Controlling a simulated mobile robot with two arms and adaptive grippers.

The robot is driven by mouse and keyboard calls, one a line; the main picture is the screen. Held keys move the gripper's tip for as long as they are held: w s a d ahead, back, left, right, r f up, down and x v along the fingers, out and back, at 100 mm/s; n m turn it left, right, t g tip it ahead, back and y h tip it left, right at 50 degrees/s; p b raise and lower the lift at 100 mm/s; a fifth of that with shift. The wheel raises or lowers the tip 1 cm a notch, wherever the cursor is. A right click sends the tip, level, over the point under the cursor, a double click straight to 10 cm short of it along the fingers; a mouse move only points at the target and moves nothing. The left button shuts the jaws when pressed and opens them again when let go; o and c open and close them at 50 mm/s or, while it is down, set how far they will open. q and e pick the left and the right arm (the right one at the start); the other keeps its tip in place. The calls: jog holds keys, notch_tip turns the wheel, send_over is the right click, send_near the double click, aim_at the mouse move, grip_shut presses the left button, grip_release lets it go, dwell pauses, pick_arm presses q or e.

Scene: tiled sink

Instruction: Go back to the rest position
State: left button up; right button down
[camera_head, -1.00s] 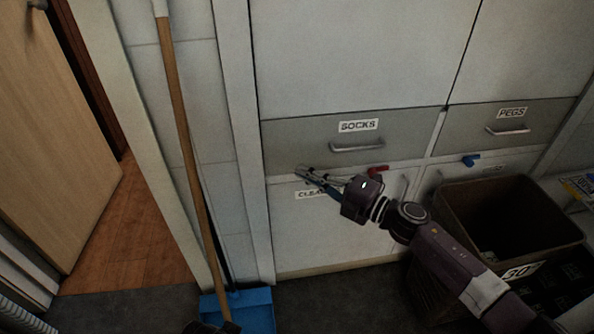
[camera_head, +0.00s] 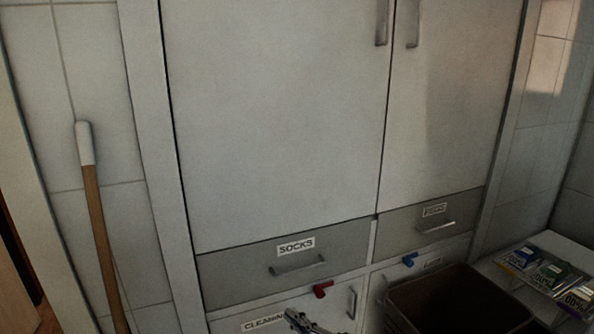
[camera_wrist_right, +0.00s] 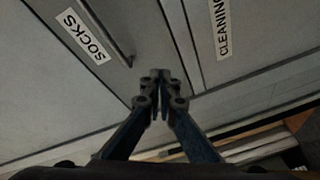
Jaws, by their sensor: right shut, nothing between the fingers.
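My right gripper (camera_head: 300,320) shows at the bottom edge of the head view, in front of the lower door labelled CLEANING. In the right wrist view its fingers (camera_wrist_right: 160,88) are closed together with nothing between them. The fingertips appear close to the cabinet front, near the SOCKS drawer (camera_wrist_right: 60,85); whether they touch it I cannot tell. Most of the right arm is below the head view. My left gripper is not in view.
The SOCKS drawer (camera_head: 230,283) and the PEGS drawer (camera_head: 400,229) look closed. Red (camera_head: 323,289) and blue (camera_head: 409,259) knobs sit below them. A brown bin (camera_head: 455,300) stands at the lower right. A broom handle (camera_head: 100,225) leans at the left. Packets (camera_head: 550,277) lie on the right ledge.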

jog(key=s+d+f+m+g+h, duration=0.3)
jog(key=s+d+f+m+h, duration=0.2)
jog(key=s+d+f+m, duration=0.55)
jog(key=s+d+f+m+g+h, duration=0.3)
jog(key=s+d+f+m+h, duration=0.3)
jog(key=f, duration=0.7)
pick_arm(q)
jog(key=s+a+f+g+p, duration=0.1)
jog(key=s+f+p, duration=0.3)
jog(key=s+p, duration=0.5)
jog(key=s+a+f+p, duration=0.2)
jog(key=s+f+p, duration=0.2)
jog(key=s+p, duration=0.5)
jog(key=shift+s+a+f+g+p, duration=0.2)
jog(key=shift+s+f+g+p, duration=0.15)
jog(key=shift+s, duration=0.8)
pick_arm(e)
jog(key=s+d+f+g, duration=0.2)
jog(key=s+f, duration=0.2)
jog(key=s, duration=0.8)
jog(key=s+d+f+m+g, duration=0.1)
jog(key=s+f, duration=0.4)
jog(key=s, duration=0.8)
jog(key=s+d+f+g, duration=0.3)
jog(key=s+d+f, duration=0.1)
jog(key=s, duration=0.8)
jog(key=shift+s+d+f+m+g+h, duration=0.3)
jog(key=shift+d+f+m+g, duration=0.05)
jog(key=shift+d+g, duration=0.1)
